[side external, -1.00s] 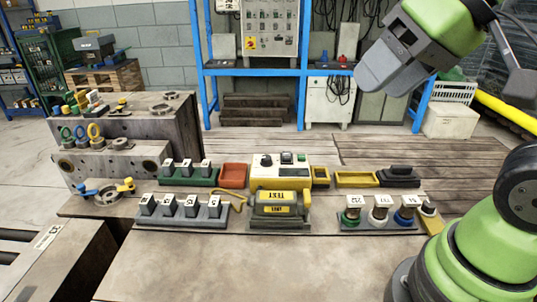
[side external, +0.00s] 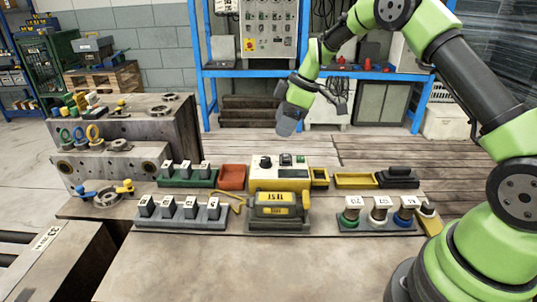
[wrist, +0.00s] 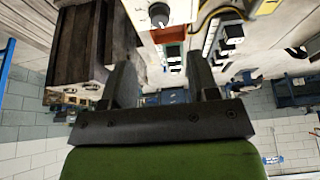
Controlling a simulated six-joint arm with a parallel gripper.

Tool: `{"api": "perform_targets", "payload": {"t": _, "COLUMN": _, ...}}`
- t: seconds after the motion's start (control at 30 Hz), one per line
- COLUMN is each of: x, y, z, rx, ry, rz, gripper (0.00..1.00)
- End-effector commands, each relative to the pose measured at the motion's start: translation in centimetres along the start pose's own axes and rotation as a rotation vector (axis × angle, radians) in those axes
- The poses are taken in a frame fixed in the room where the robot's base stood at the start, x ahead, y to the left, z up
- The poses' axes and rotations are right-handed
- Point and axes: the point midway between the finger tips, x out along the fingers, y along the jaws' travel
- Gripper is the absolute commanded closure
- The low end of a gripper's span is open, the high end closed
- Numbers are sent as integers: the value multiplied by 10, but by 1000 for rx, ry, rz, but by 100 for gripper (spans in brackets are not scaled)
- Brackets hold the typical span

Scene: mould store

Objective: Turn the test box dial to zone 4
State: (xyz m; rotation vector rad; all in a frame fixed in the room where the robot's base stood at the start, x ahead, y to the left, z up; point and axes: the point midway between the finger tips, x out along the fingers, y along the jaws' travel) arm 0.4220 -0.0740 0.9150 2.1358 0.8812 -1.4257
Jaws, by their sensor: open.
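The test box (side external: 280,178) is a cream and yellow box in the middle of the bench. Its dark round dial (side external: 266,161) is on the top panel at the left, next to a small dark and green part. In the wrist view the dial (wrist: 160,15) shows at the top centre on the pale box face; its zone marks are too small to read. My gripper (side external: 286,126) is in the air above and behind the box, pointing down, apart from the dial. In the wrist view its two fingers (wrist: 160,80) stand wide apart with nothing between them.
A grey holder with a yellow TEST label (side external: 276,209) stands in front of the box. Numbered grey blocks (side external: 182,208) and a red tray (side external: 232,176) are left; a yellow tray (side external: 356,180) and labelled plugs (side external: 379,213) are right. The front bench is clear.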

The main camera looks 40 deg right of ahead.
Motion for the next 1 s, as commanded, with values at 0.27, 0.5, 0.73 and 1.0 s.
{"api": "perform_targets", "payload": {"t": 0.27, "x": 40, "y": 0, "z": 1, "rx": -5, "ry": -3, "rz": -5, "gripper": 46}}
{"api": "perform_targets", "payload": {"t": 0.5, "x": 82, "y": 0, "z": 1, "rx": -3, "ry": -3, "rz": -4, "gripper": 46}}
{"api": "perform_targets", "payload": {"t": 0.73, "x": 98, "y": 0, "z": 1, "rx": -3, "ry": -2, "rz": 0, "gripper": 46}}
{"api": "perform_targets", "payload": {"t": 1.0, "x": 99, "y": 0, "z": 1, "rx": -2, "ry": -1, "rz": 0, "gripper": 48}}
